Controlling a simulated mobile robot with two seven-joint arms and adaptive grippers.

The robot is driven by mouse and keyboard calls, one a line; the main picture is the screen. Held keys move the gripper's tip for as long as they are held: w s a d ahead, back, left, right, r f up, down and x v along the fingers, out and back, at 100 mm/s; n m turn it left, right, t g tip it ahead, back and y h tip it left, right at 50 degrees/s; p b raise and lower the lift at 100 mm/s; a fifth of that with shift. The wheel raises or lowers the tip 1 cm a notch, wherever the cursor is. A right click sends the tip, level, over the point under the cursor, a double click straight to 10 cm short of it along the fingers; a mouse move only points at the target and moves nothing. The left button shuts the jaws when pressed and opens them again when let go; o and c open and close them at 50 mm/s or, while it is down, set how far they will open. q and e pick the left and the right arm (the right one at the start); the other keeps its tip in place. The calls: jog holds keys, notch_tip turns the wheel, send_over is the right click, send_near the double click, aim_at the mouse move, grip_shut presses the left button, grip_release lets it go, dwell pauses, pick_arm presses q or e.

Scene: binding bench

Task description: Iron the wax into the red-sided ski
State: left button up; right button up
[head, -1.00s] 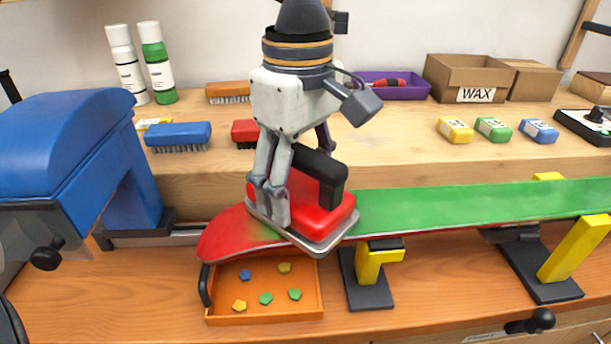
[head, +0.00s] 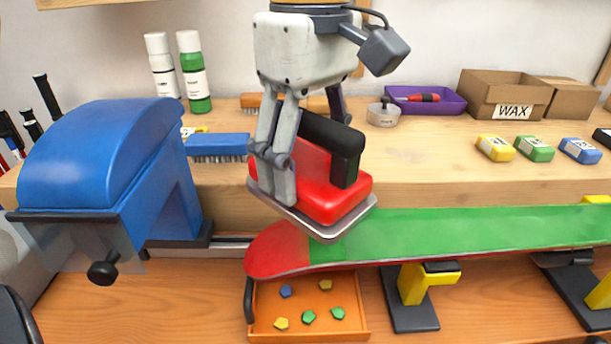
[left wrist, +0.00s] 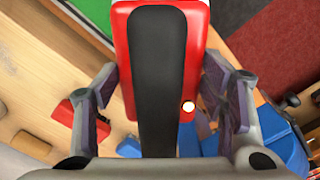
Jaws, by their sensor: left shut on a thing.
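The ski (head: 470,228) lies across yellow-and-black supports. Its upturned face is green, with a red tip and a red lower side. My left gripper (head: 300,160) is shut on the red wax iron (head: 345,195), whose black handle lies between the fingers. The iron's metal plate is tilted and seems lifted just above the ski near its red tip; a small gap is hard to judge. In the left wrist view the iron (left wrist: 120,70) is seen from above, between the fingers. My right gripper is out of view.
A blue machine (head: 110,170) stands at the left. An open orange drawer (head: 310,336) with several small coloured pieces is below the ski tip. Yellow, green and blue wax bars (head: 535,149), a wax box (head: 505,95), a purple tray (head: 450,104) and a blue brush (head: 217,144) are on the shelf.

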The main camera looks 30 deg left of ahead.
pick_arm(q)
jog(key=shift+r, duration=1.1)
dwell(0.6)
